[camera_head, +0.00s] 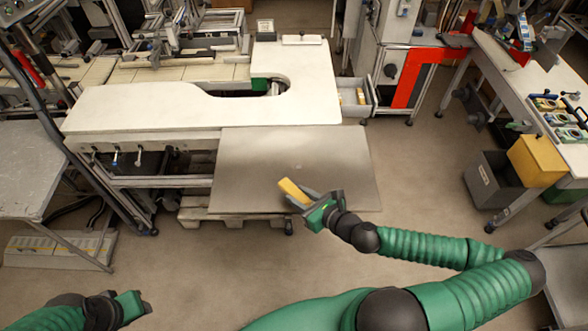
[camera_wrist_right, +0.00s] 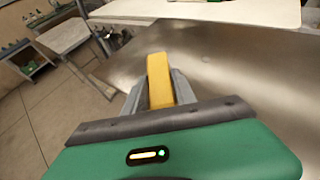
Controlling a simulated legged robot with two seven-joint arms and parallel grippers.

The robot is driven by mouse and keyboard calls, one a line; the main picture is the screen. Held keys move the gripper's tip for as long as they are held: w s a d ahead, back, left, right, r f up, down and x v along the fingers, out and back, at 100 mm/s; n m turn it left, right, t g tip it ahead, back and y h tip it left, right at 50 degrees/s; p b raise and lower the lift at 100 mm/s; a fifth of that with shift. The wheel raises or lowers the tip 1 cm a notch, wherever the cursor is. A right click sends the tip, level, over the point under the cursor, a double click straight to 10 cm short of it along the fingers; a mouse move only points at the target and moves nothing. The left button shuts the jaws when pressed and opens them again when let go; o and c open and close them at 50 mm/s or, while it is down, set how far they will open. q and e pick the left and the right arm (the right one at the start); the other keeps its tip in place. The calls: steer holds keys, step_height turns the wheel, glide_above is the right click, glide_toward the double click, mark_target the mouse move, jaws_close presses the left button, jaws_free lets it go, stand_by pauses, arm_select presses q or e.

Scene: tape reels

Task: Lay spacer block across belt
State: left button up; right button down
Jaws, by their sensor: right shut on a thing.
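The spacer block is a yellow bar (camera_head: 294,192) held between the fingers of my right gripper (camera_head: 305,200). It sticks out past the fingertips, toward the upper left in the head view. In the right wrist view the block (camera_wrist_right: 160,80) stands between the two grey fingers (camera_wrist_right: 158,92), with its lower end hidden. The block is over the grey metal plate (camera_head: 270,155), near its front edge; I cannot tell the height. My left gripper (camera_head: 130,305) is at the bottom left, away from the bench, its jaw opening unclear. I cannot identify the belt with certainty.
A white worktop (camera_head: 130,115) with a curved cutout lies behind the plate. Cream panels (camera_head: 180,73) run behind it. An open drawer (camera_head: 355,98) is right of the worktop. A yellow bin (camera_head: 535,160) stands at right. A grey table (camera_head: 35,170) is at left.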

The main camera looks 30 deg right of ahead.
steer(key=shift+s+a+r, duration=0.1)
steer(key=shift+s+a, duration=0.05)
steer(key=shift+a, duration=0.1)
steer(key=a+f+n+y+b, duration=0.1)
steer(key=a+f+n+g+y+b, duration=0.1)
steer(key=a+n+y, duration=0.1)
steer(key=a+f+n+y+b, duration=0.1)
steer(key=shift+w+a+f+g+y, duration=0.2)
steer(key=shift+w+f+g+y, duration=0.1)
steer(key=shift+f+g, duration=0.1)
steer(key=a+n+g+y, duration=0.1)
steer(key=s+a+n+g+y+b, duration=0.1)
steer(key=n, duration=0.1)
steer(key=a+n+g+y, duration=0.1)
steer(key=n+y, duration=0.1)
steer(key=shift+s+a+g, duration=0.35)
steer(key=shift+s+g, duration=0.05)
steer(key=shift+w, duration=0.1)
